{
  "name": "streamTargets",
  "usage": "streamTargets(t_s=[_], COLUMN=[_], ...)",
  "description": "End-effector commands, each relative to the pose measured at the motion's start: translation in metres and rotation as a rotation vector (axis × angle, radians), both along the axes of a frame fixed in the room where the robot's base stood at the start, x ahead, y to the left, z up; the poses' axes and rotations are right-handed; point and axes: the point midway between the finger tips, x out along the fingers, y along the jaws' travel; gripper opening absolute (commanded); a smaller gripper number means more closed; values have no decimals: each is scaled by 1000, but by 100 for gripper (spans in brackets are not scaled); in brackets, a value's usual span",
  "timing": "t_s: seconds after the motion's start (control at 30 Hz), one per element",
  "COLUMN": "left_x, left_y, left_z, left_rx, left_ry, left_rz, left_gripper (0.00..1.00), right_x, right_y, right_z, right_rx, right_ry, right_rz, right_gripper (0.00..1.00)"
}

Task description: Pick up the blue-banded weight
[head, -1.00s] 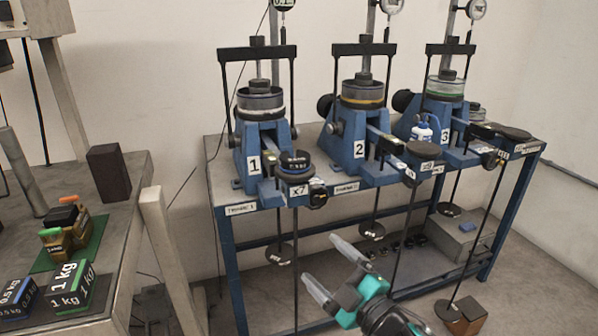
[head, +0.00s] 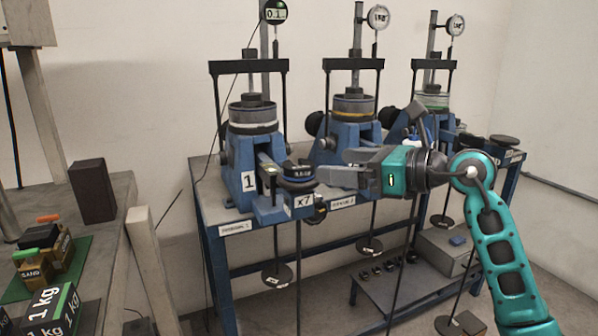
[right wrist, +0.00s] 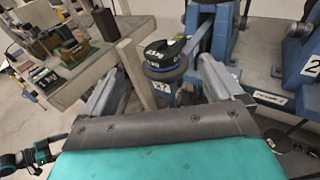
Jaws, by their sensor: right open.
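The blue-banded weight (head: 298,171) is a dark round disc with pale lettering. It sits on the round plate at the end of lever frame 1's arm, above the "x7" label. My right gripper (head: 335,168) is open and empty, just right of the weight in the head view, fingers pointing left towards it. In the right wrist view the weight (right wrist: 165,52) shows beyond and between the two open fingertips (right wrist: 158,66), apart from them. A teal and black part of my other arm shows at that view's lower left; its jaws are not clear.
Lever frame 1 (head: 243,150) stands behind the weight. Lever frame 2 (head: 345,135) is behind my right gripper; frame 3 is partly hidden by my arm.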

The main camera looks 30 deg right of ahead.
Motion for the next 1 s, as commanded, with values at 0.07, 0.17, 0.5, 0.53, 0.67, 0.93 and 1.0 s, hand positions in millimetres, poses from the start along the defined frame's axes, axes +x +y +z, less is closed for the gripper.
streamTargets(t_s=[0.07,0.17,0.5,0.53,0.67,0.93,1.0], left_x=[1,1,1,1,1,0,0], left_y=[1,3,5,5,5,5,4], left_z=[3,3,1,1,1,0,0], left_rx=[2,5,6,5,3,4,3], left_ry=[-3,-4,-2,-3,-3,-1,2], left_rz=[2,5,13,13,14,14,14], left_gripper=[96,96,96,96,96,96,96], right_x=[14,28,55,59,75,84,84], right_y=[8,17,32,33,42,47,47], right_z=[-1,-4,-13,-15,-20,-22,-22], right_rx=[6,7,9,11,9,5,5], right_ry=[-2,-2,0,1,0,1,1], right_rz=[2,2,4,4,4,2,2], right_gripper=[94,94,94,94,94,94,94])
